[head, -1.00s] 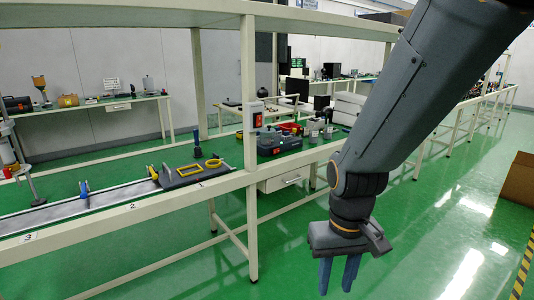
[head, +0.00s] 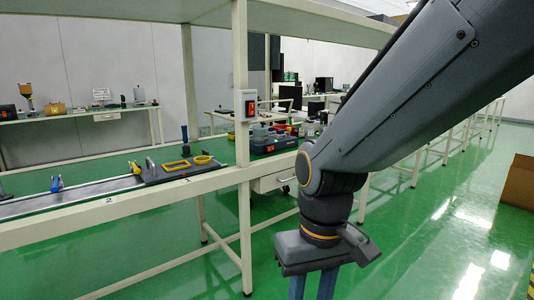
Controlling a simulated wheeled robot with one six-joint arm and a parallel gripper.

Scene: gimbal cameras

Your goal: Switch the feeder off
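A switch box (head: 249,104) with a red-orange rocker is fixed to the upright post of the bench. Its rocker position is too small to read. No label marks the feeder; a long grey rail (head: 75,200) runs along the bench, with a dark plate (head: 180,168) carrying yellow frames at its right end. My gripper (head: 312,286) points down in front of the bench, lower and to the right of the switch box, apart from it. Its two blue fingers are spread with a gap and nothing shows between them. Their tips are cut off by the lower edge.
The bench's cream post (head: 242,200) and upper shelf (head: 190,12) stand around the switch. Dark and red equipment (head: 270,140) sits on the bench right of the post. A cardboard box (head: 517,183) stands at the far right. Green floor (head: 420,240) is open on the right.

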